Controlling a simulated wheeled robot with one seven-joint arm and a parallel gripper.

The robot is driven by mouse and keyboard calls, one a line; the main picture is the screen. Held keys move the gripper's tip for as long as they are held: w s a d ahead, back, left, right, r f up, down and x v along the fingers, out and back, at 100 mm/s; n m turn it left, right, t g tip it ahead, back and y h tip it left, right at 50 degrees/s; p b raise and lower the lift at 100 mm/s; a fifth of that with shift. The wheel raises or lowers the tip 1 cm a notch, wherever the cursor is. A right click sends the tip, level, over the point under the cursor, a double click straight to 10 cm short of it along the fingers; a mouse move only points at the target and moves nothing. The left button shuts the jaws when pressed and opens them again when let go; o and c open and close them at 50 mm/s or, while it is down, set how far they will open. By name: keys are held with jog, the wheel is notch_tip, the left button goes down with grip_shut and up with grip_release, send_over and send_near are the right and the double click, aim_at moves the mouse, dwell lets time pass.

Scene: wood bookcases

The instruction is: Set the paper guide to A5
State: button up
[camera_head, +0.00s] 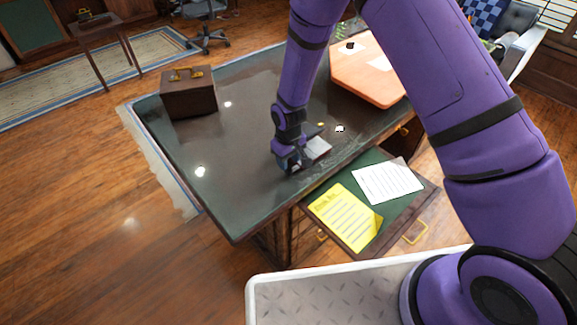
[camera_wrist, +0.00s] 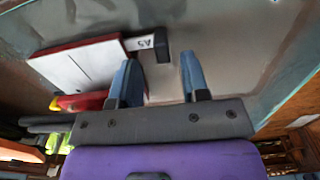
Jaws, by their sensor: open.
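In the wrist view a device with a white top and red edges (camera_wrist: 78,68) lies at the left. A pale paper guide strip (camera_wrist: 139,43) marked "A5" sticks out from its right side. The strip ends in a dark upright tab (camera_wrist: 162,45). My gripper (camera_wrist: 160,62) is open, with its two blue fingers apart. The tab appears just beyond the fingertips, between them in the picture; I cannot tell whether they touch. In the head view the device (camera_head: 318,148) is a small pale block on the dark desk, partly hidden by my gripper (camera_head: 292,162).
The dark desk (camera_head: 230,160) holds a brown box (camera_head: 188,92) with a brass handle and an orange board (camera_head: 370,75). An open drawer (camera_head: 412,213) in front holds a yellow sheet (camera_head: 345,217) and a white sheet (camera_head: 388,182). The desk's left part is mostly clear.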

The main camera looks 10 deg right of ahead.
notch_tip(320, 180, up, 7)
jog(key=shift+f, duration=0.2)
dwell(0.5)
notch_tip(320, 180, up, 16)
jog(key=m+t, duration=0.1)
jog(key=m, duration=0.1)
send_over(289, 166)
jog(key=d, duration=0.6)
jog(key=s+d+r+m+t, duration=0.1)
jog(key=s+d+r, duration=0.25)
jog(key=r, duration=0.25)
jog(key=s+d+r+t, duration=0.1)
jog(key=s+d+r, duration=0.25)
jog(key=r, duration=0.35)
jog(key=s+d+r+m, duration=0.1)
jog(key=s+d+r, duration=0.2)
jog(key=s, duration=0.4)
jog(key=s+d+r+m+t, duration=0.1)
jog(key=s+d+r, duration=0.2)
jog(key=s, duration=0.4)
jog(key=s+d+r+m+t, duration=0.1)
jog(key=s+d+r, duration=0.2)
jog(key=s+r, duration=0.2)
jog(key=shift+s+d+r+m, duration=0.3)
jog(key=shift+s+d+r, duration=0.1)
jog(key=shift+s, duration=1.1)
